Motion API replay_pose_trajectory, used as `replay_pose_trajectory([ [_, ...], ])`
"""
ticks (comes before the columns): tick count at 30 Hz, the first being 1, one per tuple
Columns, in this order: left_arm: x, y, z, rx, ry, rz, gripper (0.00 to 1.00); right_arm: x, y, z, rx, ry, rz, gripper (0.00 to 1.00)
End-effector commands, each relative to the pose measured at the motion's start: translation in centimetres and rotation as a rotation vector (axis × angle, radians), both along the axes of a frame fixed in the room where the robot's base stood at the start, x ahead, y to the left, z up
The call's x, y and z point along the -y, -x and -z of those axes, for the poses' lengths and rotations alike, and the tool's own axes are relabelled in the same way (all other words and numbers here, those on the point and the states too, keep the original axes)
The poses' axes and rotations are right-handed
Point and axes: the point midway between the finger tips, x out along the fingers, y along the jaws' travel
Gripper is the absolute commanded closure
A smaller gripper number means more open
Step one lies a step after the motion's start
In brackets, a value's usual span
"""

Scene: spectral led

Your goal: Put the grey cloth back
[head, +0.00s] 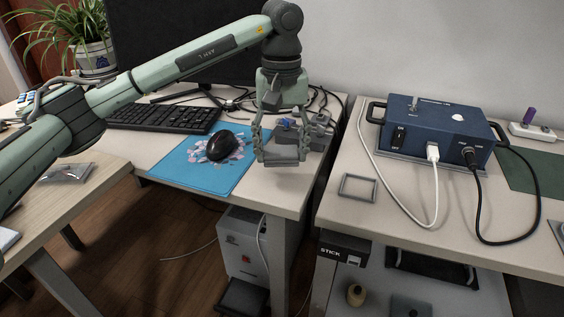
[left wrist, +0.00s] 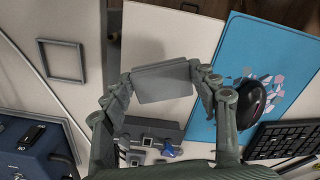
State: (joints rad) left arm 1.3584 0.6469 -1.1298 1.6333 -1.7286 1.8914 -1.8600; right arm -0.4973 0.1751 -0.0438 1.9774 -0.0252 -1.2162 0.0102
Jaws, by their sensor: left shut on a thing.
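My left gripper (head: 281,158) hangs over the right part of the left desk, pointing down. It is shut on the grey cloth (head: 284,151), a small, folded-looking grey block. In the left wrist view the cloth (left wrist: 163,82) spans the gap between the two fingers of the gripper (left wrist: 164,84), above the bare white desk. An empty grey rectangular frame (head: 358,188) lies on the right desk, to the right of the gripper; it also shows in the left wrist view (left wrist: 62,61). My right gripper is not in view.
A blue mat (head: 199,169) with a black mouse (head: 221,146) lies left of the gripper. A keyboard (head: 165,117) is farther left. A blue box (head: 437,127) with white and black cables stands on the right desk. A gap separates the two desks.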

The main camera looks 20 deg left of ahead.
Motion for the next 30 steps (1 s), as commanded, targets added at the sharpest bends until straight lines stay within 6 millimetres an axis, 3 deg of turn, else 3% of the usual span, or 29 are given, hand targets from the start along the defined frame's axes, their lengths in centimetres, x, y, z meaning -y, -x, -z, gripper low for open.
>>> replay_pose_trajectory([
  [11,0.1,-0.1,4.1,-0.003,-0.001,-0.001,0.73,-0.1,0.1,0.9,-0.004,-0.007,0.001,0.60],
  [20,0.1,-0.1,4.3,0.000,0.000,-0.001,0.73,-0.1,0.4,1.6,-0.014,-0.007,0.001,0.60],
  [24,0.1,-0.1,4.5,0.000,0.000,-0.001,0.73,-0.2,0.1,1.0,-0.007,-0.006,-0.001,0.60],
  [25,0.1,-0.1,4.4,0.000,0.000,0.000,0.37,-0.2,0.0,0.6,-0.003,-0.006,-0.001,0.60],
  [30,0.1,-0.1,4.4,0.000,0.000,-0.001,0.20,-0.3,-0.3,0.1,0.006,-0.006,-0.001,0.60],
])
